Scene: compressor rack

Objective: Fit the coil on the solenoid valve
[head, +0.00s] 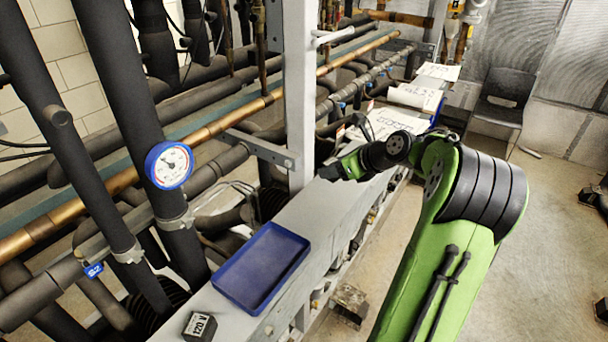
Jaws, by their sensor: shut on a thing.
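My gripper (333,172) is at the far end of my green arm, small in the head view, close to the grey upright post and above the grey beam. It is shut on a small dark thing; its shape is too small and dark to tell whether it is a coil. A black block marked "120 V" (200,326), which looks like a coil, stands on the beam at the bottom, apart from my gripper. I cannot pick out the solenoid valve among the dark pipes.
An empty blue tray (262,268) lies on the grey beam (330,215). A grey post (299,95) rises from the beam. A blue-rimmed gauge (169,165) sits among black and copper pipes at left. Papers (390,122) lie behind my wrist. A dark chair (503,95) stands at back right.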

